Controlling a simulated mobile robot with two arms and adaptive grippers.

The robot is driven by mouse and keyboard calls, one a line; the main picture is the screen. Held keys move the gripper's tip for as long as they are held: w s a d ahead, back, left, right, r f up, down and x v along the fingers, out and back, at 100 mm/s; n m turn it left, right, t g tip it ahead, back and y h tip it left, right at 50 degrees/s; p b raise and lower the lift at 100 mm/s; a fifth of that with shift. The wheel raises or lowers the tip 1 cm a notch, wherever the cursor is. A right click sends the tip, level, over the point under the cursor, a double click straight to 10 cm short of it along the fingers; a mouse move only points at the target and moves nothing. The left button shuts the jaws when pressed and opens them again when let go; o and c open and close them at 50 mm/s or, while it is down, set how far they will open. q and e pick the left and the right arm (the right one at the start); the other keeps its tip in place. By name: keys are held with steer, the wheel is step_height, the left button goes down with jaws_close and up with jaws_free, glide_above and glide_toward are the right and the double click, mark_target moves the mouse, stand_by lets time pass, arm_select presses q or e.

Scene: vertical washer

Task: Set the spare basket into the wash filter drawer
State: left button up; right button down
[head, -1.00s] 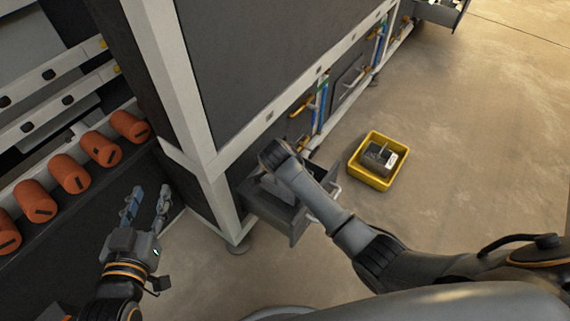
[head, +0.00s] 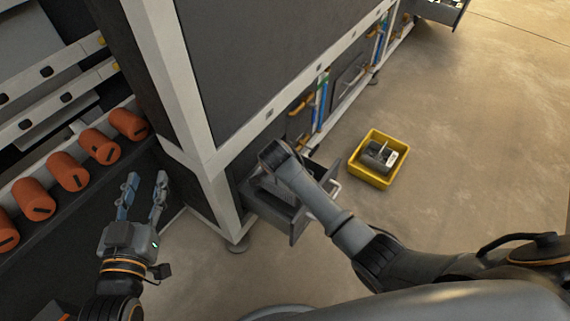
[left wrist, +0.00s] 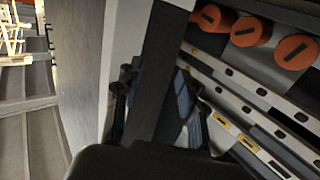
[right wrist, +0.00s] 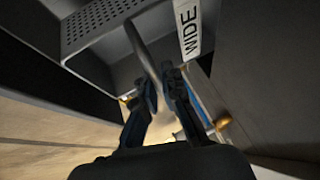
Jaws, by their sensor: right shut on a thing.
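The wash filter drawer (head: 299,225) stands pulled out low on the machine's corner. My right arm reaches over it and hides part of its inside; the fingertips are hidden in the head view. In the right wrist view my right gripper (right wrist: 160,88) is shut on the bar handle of a basket with a perforated grey wall (right wrist: 98,24) and a white label reading "WIDE" (right wrist: 187,28). The basket is at the drawer, but I cannot tell how deep it sits. My left gripper (head: 142,188) is open and empty, left of the machine's corner post.
A yellow bin (head: 373,180) on the floor right of the drawer holds a dark object with a pale label (head: 380,155). Orange cylinders (head: 67,172) line a rack at left. Another open drawer (head: 437,12) shows far back. The floor at right is clear.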

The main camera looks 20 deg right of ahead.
arm_select(q)
steer(key=shift+w+d+r+t, duration=0.1)
steer(key=shift+r+t, duration=0.3)
steer(key=shift+r, duration=0.3)
arm_select(e)
steer(key=shift+f, duration=0.25)
arm_select(q)
steer(key=shift+d+r+t+h+b, duration=0.1)
steer(key=shift+r+t+h+b, duration=0.2)
steer(key=shift+r, duration=0.2)
arm_select(e)
steer(key=shift+f, duration=0.25)
steer(key=shift+f, duration=0.2)
arm_select(q)
steer(key=shift+r+t, duration=0.4)
steer(key=shift+r, duration=0.25)
steer(key=shift+d+r, duration=0.1)
steer(key=shift+r, duration=0.05)
arm_select(e)
steer(key=shift+f, duration=0.15)
steer(key=shift+f+b, duration=0.6)
steer(key=shift+f, duration=0.05)
arm_select(q)
steer(key=r+t, duration=0.1)
steer(key=r, duration=0.1)
steer(key=s+r+t+h, duration=0.1)
steer(key=r, duration=0.1)
steer(key=shift+s+d+t, duration=0.1)
steer(key=shift+d+t, duration=0.05)
steer(key=shift+t, duration=0.15)
